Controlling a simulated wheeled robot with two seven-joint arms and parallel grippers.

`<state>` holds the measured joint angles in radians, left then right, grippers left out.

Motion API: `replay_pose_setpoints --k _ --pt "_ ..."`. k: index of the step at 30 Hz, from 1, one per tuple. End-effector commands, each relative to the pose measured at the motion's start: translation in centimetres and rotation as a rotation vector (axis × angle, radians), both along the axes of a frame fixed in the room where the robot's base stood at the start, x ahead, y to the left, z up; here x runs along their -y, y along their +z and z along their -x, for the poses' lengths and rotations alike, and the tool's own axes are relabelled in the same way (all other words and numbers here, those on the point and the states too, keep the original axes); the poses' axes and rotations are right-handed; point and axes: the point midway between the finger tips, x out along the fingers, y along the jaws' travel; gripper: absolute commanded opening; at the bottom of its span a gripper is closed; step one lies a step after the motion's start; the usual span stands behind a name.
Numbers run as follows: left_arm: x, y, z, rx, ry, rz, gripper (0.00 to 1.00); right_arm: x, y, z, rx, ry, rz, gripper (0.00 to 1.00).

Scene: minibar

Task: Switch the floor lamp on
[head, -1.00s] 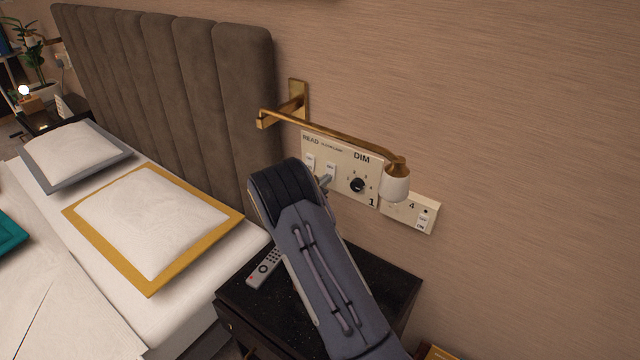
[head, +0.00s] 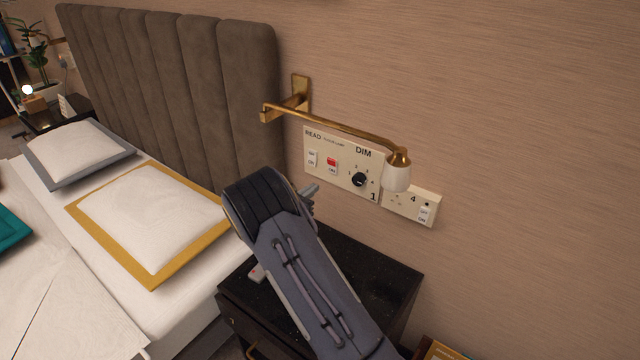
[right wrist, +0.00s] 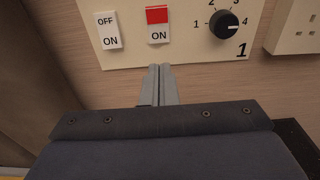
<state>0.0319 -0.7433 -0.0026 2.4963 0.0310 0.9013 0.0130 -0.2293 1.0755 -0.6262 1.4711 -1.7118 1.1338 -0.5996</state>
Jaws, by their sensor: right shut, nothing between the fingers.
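The cream wall panel (head: 340,176) beside the bed carries a READ rocker (head: 312,158), a middle rocker (head: 332,165) under a small label that seems to read floor lamp, and a black DIM knob (head: 359,180). The middle rocker shows a red upper half and ON below; it also shows in the right wrist view (right wrist: 157,25). The READ rocker shows OFF above ON, without red. My right gripper (head: 312,190) is shut and empty, just below the middle rocker and apart from it. In the right wrist view its fingertips (right wrist: 162,68) point up towards it. The floor lamp is not identifiable.
A brass wall lamp (head: 345,128) with a white shade (head: 397,177) reaches over the panel. A socket plate (head: 412,205) sits to its right. A black nightstand (head: 385,275) stands below, with a remote (head: 257,273) mostly hidden by my arm. The headboard (head: 245,90) is left.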

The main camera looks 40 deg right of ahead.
Motion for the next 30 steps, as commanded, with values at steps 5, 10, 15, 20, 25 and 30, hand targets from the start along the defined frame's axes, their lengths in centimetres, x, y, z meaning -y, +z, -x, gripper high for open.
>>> replay_pose_setpoints --k 5,10,15,20,25,30 --pt "0.0 -0.3 0.0 -0.001 0.000 0.000 0.00 -3.7 -0.6 1.0 -0.003 0.001 0.001 0.00" --pt "0.0 -0.4 0.0 -0.001 0.000 0.000 0.00 -5.7 -0.9 1.7 -0.002 -0.001 0.001 0.00" --pt "0.0 -0.4 0.0 0.000 0.000 0.000 0.00 -6.4 -1.0 1.9 -0.001 -0.002 0.000 0.00" --pt "0.0 -0.4 0.0 0.000 0.000 0.000 0.00 -6.4 -1.0 1.9 -0.001 -0.003 0.000 0.00" --pt "0.0 -0.4 0.0 0.000 0.000 0.000 0.00 -6.4 -0.9 1.9 -0.001 -0.003 0.000 0.00" --pt "0.0 -0.4 0.0 0.000 0.000 0.000 0.00 -6.4 -0.9 1.9 -0.001 -0.003 -0.001 0.00"
